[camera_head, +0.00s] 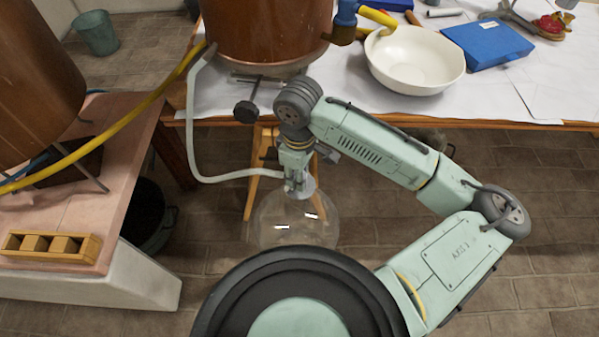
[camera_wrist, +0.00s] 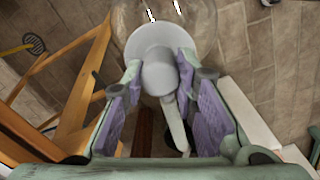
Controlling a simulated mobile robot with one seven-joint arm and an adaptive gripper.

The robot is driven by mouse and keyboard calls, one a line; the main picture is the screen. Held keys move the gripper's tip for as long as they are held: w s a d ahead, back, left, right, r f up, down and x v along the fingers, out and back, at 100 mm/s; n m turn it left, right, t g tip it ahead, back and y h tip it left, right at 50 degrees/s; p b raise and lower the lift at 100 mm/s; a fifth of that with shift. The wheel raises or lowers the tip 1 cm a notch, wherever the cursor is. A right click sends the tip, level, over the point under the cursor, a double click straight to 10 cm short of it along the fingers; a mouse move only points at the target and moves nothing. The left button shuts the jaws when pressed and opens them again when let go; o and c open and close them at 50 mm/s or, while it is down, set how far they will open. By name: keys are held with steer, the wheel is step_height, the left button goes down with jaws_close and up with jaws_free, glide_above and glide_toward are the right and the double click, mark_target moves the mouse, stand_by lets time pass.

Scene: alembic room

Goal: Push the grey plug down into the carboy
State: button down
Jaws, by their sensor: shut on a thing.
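The carboy (camera_head: 290,228) is a round clear glass vessel on the floor in the middle of the head view; part of its glass (camera_wrist: 205,18) shows at the top of the wrist view. The grey plug (camera_wrist: 159,72) has a pale wide top and sits at the carboy's mouth; how deep it sits cannot be told. A pale hose (camera_wrist: 175,125) runs from it. My gripper (camera_head: 298,186) is above the carboy, pointing down. In the wrist view its purple-padded fingers are shut on either side of the plug. The fingers hide much of the plug in the head view.
The pale hose (camera_head: 195,140) loops up to the copper vessel (camera_head: 262,35) on the paper-covered table. A wooden stool (camera_head: 258,165) stands close behind the carboy. A white bowl (camera_head: 415,62) and a blue box (camera_head: 487,45) lie at the right. A dark bucket (camera_head: 150,215) stands left.

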steer(key=shift+a, duration=0.1)
steer(key=shift+a+f, duration=0.15)
steer(key=shift+a, duration=0.35)
steer(key=shift+f, duration=0.2)
steer(key=shift+f+b, duration=0.8)
steer(key=shift+f, duration=0.15)
steer(key=shift+f+b, duration=1.2)
steer(key=shift+f, duration=0.45)
stand_by(3.2)
steer(key=c, duration=1.2)
jaws_free()
steer(key=shift+r, duration=0.15)
